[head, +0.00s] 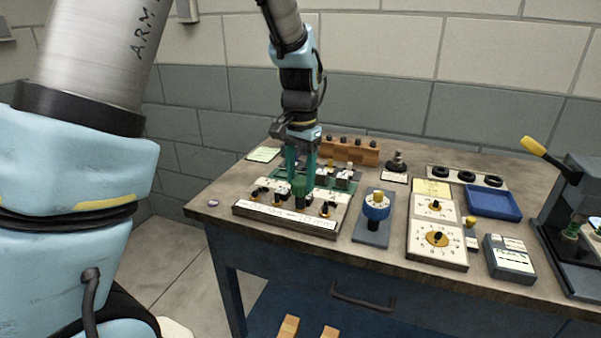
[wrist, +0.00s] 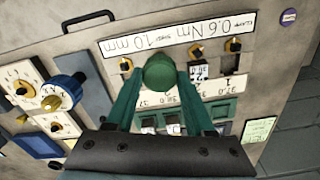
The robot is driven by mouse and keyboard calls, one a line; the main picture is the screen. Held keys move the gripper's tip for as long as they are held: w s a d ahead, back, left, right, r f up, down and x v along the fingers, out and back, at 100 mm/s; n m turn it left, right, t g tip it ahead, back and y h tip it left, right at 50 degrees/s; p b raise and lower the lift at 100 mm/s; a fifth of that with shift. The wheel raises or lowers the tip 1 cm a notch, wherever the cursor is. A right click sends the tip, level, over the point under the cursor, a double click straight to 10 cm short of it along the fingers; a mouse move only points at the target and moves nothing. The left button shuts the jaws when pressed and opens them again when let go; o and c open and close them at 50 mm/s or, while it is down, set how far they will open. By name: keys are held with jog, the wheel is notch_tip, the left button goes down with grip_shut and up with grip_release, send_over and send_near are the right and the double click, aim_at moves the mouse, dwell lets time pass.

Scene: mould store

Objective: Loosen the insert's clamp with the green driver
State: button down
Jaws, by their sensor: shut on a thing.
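My gripper (head: 301,176) is shut on the green driver (head: 299,188), a dark green round-handled tool held upright. In the wrist view the driver's round end (wrist: 159,71) sits between my two teal fingers. It is over the front row of the clamp board (head: 333,228), which carries a white strip (wrist: 178,36) reading "clamp 0.6 Nm step 1.0 mm". Black and brass clamp fittings (head: 326,209) stand on either side of the driver. The driver's tip is hidden, so I cannot tell whether it is seated on a clamp. Small grey-white blocks stand in the green part behind.
To the right stand a blue dial tool (head: 376,206) on a grey base, a plate with two dials (head: 437,238), a dark grey box (head: 509,258), a blue tray (head: 493,202) and a press with a yellow lever (head: 535,146). A wooden rack (head: 352,150) is behind.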

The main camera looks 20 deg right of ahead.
dwell(0.3)
jog(key=n+p, duration=0.1)
jog(key=n, duration=0.1)
jog(key=shift+r+n, duration=0.1)
jog(key=shift+n, duration=0.2)
jog(key=shift+n+p, duration=0.45)
jog(key=shift+n, duration=0.25)
jog(key=shift+n+p, duration=0.5)
jog(key=shift+n, duration=0.2)
jog(key=shift+n+p, duration=0.65)
jog(key=shift+n, duration=0.65)
